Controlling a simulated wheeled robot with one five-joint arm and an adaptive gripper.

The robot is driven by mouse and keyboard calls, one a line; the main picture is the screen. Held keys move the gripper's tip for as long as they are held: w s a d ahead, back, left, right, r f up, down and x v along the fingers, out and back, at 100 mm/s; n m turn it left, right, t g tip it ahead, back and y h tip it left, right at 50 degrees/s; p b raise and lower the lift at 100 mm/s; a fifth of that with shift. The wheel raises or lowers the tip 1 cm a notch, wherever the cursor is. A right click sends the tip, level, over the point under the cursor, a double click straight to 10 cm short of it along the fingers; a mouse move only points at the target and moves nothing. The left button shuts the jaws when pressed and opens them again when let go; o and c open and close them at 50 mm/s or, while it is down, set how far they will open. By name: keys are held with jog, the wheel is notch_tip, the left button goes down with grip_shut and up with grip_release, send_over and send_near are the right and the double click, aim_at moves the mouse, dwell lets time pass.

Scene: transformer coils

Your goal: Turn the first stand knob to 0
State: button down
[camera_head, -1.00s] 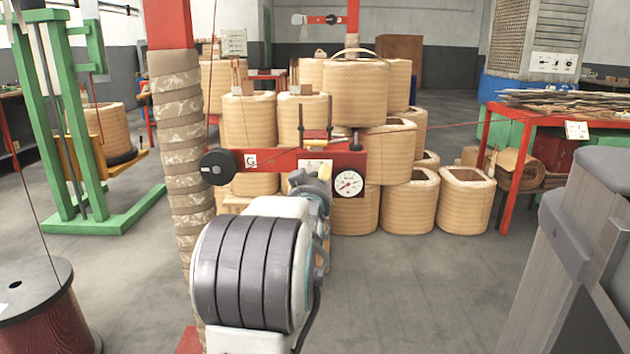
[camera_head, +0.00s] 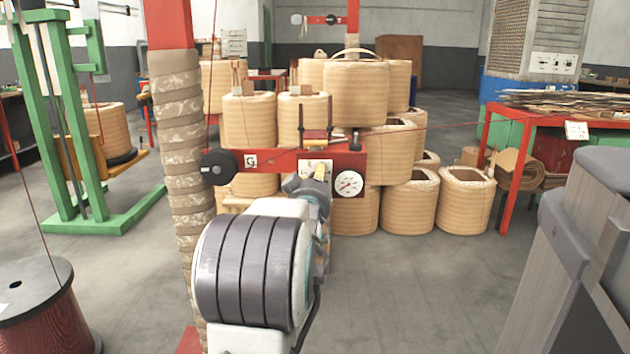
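The first stand is a red post wrapped in patterned cloth (camera_head: 181,150), with a red crossbar (camera_head: 280,158) reaching right. A white marked plate (camera_head: 307,168) on the crossbar is partly hidden behind my arm's end. A knob at this plate cannot be made out, nor can its setting. A black round part (camera_head: 218,167) sits at the crossbar's left end, beside a "G" label. A white gauge (camera_head: 348,184) with a red needle is at the right end. My gripper (camera_head: 318,176) is in front of the plate, seen from behind. Its fingers are mostly hidden, and contact cannot be told.
Several woven coils (camera_head: 355,95) are stacked behind the stand. A wire spool (camera_head: 45,308) is at lower left, and a green frame (camera_head: 75,120) stands behind it. A red table (camera_head: 575,120) is at right. A grey structure (camera_head: 580,250) fills the lower right. The floor between is clear.

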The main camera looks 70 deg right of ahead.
jog(key=c, duration=0.9)
grip_release()
jog(key=v, duration=1.2)
